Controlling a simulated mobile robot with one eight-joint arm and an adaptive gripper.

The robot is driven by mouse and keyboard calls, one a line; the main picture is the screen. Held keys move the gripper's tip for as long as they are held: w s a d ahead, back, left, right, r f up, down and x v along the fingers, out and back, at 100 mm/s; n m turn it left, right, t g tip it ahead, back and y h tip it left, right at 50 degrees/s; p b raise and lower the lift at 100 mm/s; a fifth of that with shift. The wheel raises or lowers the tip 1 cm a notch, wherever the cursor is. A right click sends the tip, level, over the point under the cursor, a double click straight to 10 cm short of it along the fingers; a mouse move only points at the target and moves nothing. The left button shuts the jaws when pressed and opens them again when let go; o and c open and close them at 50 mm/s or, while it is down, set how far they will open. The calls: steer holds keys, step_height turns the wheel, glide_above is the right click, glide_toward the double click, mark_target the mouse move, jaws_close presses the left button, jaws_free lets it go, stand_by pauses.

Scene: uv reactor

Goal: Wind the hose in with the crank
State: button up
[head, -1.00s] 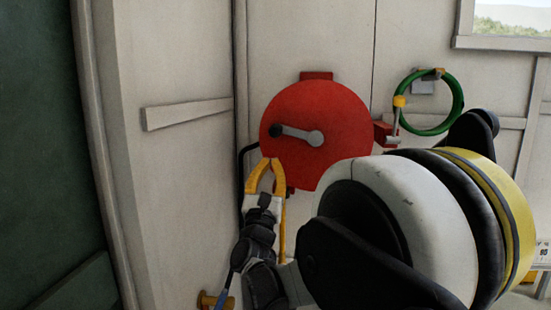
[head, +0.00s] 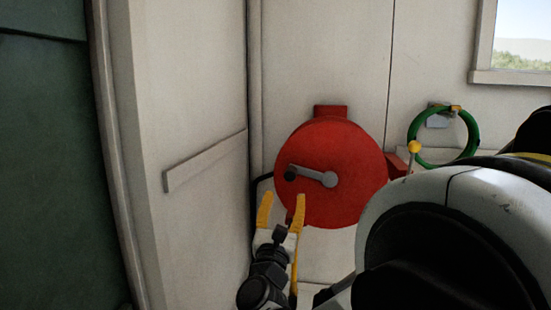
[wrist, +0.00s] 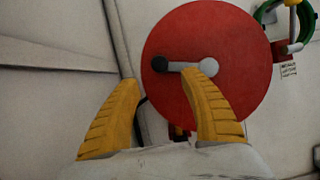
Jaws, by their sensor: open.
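The red hose reel (head: 345,205) is a round drum on the pale wall, at the middle right of the head view. Its grey crank (head: 312,174) runs left from the hub to a dark knob (head: 290,173). In the wrist view the reel (wrist: 215,110) is at the upper right, with the crank knob (wrist: 160,64) above and between the fingers. My gripper (head: 281,209) has two yellow fingers, spread apart with nothing between them. It is below the knob and apart from it. The wrist view also shows my gripper (wrist: 168,98), open. The hose on the drum cannot be made out.
A green hose coil (head: 472,140) hangs on the wall right of the reel, near a yellow-knobbed lever (head: 414,148). A window (head: 520,45) is at the upper right. A pale wall panel with a slanted batten (head: 205,162) stands left of the reel.

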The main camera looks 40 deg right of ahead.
mark_target(292, 165)
steer(key=x, duration=1)
steer(key=shift+w+d, duration=0.2)
steer(key=shift+c, duration=0.2)
jaws_close()
